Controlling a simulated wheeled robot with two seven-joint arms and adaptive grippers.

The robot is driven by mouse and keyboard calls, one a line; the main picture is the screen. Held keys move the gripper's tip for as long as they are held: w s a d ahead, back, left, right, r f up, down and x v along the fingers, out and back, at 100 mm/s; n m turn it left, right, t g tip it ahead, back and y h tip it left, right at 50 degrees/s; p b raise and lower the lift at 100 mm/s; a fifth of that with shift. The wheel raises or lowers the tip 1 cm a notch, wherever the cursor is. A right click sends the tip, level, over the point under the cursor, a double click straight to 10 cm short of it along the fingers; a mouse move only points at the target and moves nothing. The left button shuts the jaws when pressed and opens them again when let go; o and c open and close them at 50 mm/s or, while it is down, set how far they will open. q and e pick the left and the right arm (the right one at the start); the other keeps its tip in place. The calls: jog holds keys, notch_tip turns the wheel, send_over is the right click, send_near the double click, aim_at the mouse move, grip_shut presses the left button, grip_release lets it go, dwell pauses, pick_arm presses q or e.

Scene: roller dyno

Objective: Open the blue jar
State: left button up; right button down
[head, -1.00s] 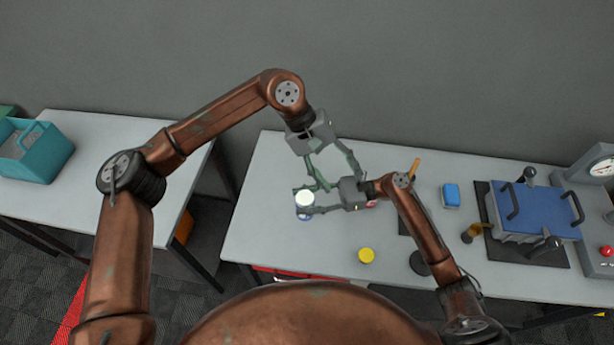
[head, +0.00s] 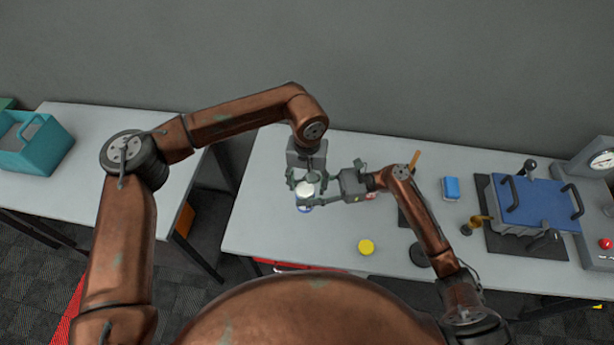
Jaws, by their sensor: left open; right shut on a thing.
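The blue jar (head: 305,209) stands near the left part of the middle table; only a bit of its blue body shows below its white lid (head: 306,188). My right gripper (head: 309,199) comes in from the right and is shut on the jar. My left gripper (head: 306,181) points down from above, with its open fingers on either side of the white lid. I cannot tell whether they touch the lid.
A blue block (head: 451,188) and a blue-topped press-like device (head: 537,205) are further right. A teal bin (head: 35,150) sits on the left table. The table's front left is clear.

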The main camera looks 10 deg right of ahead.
pick_arm(q)
jog(key=shift+f, duration=0.35)
jog(key=shift+c, duration=0.3)
jog(key=shift+s+d+r, duration=0.1)
jog(key=shift+d, duration=0.1)
jog(key=c, duration=1.2)
jog(key=shift+o, duration=0.2)
jog(key=n, duration=0.6)
jog(key=shift+n, duration=0.3)
jog(key=o, duration=1.3)
jog(key=shift+w+a, duration=0.1)
jog(key=shift+w, duration=0.1)
